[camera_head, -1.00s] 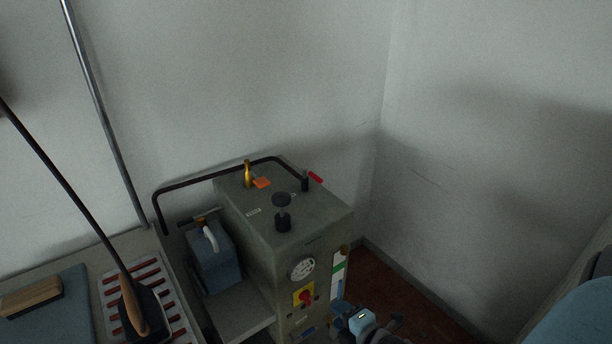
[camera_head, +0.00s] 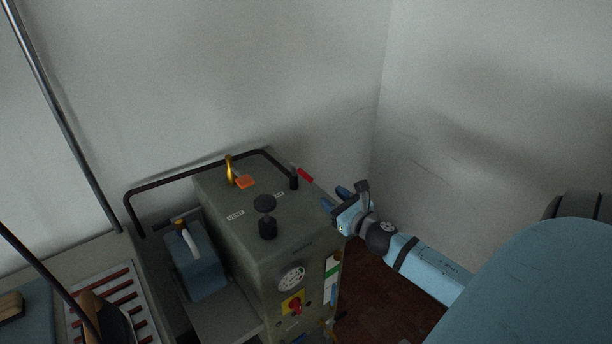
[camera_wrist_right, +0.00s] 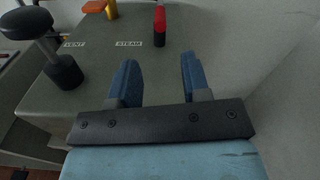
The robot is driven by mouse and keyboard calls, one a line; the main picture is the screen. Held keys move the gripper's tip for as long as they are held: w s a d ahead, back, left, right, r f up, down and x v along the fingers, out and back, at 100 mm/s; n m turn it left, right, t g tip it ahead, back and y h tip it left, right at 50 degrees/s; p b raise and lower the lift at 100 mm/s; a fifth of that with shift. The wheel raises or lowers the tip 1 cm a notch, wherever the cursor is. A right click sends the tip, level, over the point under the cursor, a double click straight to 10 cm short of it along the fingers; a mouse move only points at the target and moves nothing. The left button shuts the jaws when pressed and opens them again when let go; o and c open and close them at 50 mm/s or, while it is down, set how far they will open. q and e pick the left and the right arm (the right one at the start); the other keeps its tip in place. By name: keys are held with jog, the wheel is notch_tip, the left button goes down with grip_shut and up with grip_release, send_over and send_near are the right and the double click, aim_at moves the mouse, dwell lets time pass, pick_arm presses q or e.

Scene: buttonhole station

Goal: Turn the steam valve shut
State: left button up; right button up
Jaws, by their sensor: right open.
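The steam valve is a red lever (camera_head: 304,174) on a short black post (camera_head: 294,183) at the right rear of the grey boiler's top. In the right wrist view the red lever (camera_wrist_right: 160,17) stands beyond the fingers, close to the STEAM label (camera_wrist_right: 129,43). My right gripper (camera_head: 335,197) is open and empty, just right of the boiler's top edge, apart from the lever. In the right wrist view its two blue fingers (camera_wrist_right: 158,68) are spread, with the lever roughly in line with the gap. My left gripper is not in view.
The boiler (camera_head: 225,240) also carries a black knob (camera_head: 265,215), an orange tag (camera_head: 245,182), a brass fitting (camera_head: 230,168) and a black rail (camera_head: 180,182). An iron (camera_head: 98,318) rests at lower left. Walls close in behind and right.

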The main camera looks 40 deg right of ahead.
aim_at(307, 175)
jog(key=w, duration=0.4)
jog(key=w+d, duration=0.1)
jog(key=w, duration=0.6)
jog(key=shift+w+d, duration=0.15)
jog(key=shift+w, duration=0.15)
grip_shut()
